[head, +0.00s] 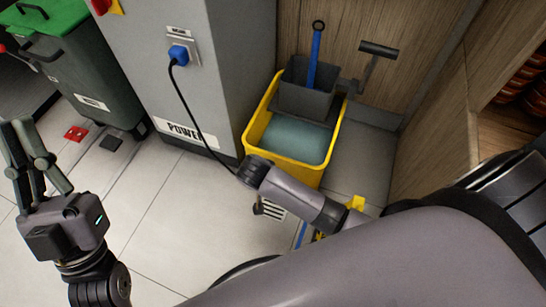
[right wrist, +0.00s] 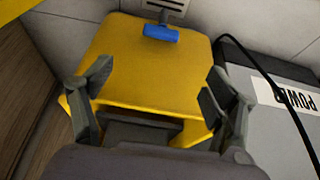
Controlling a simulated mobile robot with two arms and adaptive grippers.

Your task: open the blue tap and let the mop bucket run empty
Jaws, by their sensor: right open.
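The yellow mop bucket (head: 253,136) stands on the floor against the wooden wall, with greyish-blue water (head: 292,141) in it. A grey wringer (head: 305,100) sits at its back with a blue mop handle (head: 314,55) standing in it. In the right wrist view the bucket's yellow wall (right wrist: 150,75) fills the middle. The blue tap (right wrist: 160,33) sits on it near the top of that picture, beyond my fingertips. My right gripper (right wrist: 158,88) is open and empty in front of the bucket. My left gripper (head: 25,130) is raised at the far left, holding nothing visible.
A floor drain grate (head: 270,208) lies in front of the bucket. A grey cabinet (head: 155,70) marked POWER stands left of it, with a black cable (head: 190,110) hanging from a blue plug (head: 179,54). A green-lidded bin (head: 75,75) is further left.

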